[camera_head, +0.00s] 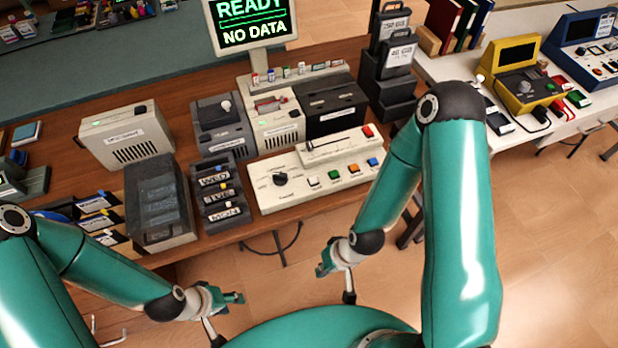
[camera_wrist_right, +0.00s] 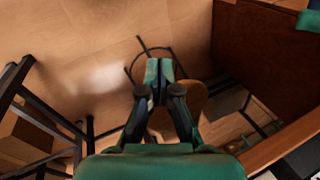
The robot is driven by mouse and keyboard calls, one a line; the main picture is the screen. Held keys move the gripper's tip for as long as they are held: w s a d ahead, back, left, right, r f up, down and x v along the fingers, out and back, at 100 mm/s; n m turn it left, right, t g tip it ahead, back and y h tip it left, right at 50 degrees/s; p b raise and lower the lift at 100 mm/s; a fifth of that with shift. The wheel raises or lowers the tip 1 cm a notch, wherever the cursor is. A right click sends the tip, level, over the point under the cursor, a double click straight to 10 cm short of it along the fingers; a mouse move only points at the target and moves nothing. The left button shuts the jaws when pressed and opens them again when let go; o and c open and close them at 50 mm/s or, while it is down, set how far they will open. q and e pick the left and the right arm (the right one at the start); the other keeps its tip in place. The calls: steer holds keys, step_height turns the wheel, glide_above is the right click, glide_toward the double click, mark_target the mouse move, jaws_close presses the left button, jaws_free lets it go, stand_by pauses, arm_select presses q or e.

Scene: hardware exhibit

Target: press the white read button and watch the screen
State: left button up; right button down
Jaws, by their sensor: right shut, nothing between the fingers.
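The white button (camera_head: 314,181) is the leftmost in a row of coloured buttons on the front of a cream control panel (camera_head: 268,204). The screen (camera_head: 252,22) stands behind it and reads "READY" and "NO DATA" in green. My right gripper (camera_head: 325,268) hangs in front of the table edge, below the panel and apart from it. In the right wrist view its fingers (camera_wrist_right: 158,72) are together and empty, over the floor. My left gripper (camera_head: 235,298) is low in front of the table, left of the right one and away from the button; its fingers are too small to judge.
The panel also has a dark knob (camera_head: 280,180), a slider and a red button (camera_head: 368,131). Left of it stand labelled drawers (camera_head: 222,191) and a grey bin (camera_head: 160,205). A stool (camera_wrist_right: 140,60) is below my right gripper. Open floor lies in front of the table.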

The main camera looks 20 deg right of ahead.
mark_target(316, 181)
steer(key=w+r+n+t+p, duration=0.1)
steer(key=w+r+n, duration=0.1)
steer(key=w+r, duration=0.1)
steer(key=w+d+r+n+t+p, duration=0.1)
steer(key=w+r+n+p, duration=0.1)
steer(key=r, duration=0.4)
steer(key=w+r+n+t+y+p, duration=0.1)
steer(key=w+r+n+p, duration=0.1)
steer(key=w+r+n, duration=0.1)
steer(key=shift+w+d+r+n, duration=0.2)
steer(key=shift+w+r, duration=0.15)
steer(key=shift+w, duration=0.2)
steer(key=shift+w+d+r+n, duration=0.1)
steer(key=shift+w+d+r, duration=0.1)
steer(key=shift+w+r, duration=0.25)
steer(key=w+d+r+n+t, duration=0.1)
steer(key=w+r+n, duration=0.3)
steer(key=r+n, duration=0.2)
steer(key=w+d+r+n+t+y+p, duration=0.1)
steer(key=w+r+n+t, duration=0.1)
steer(key=w+r+n, duration=0.2)
step_height(316, 181, up, 3)
steer(key=shift+n, duration=0.9)
steer(key=shift+s+f, duration=0.1)
steer(key=shift+f, duration=0.05)
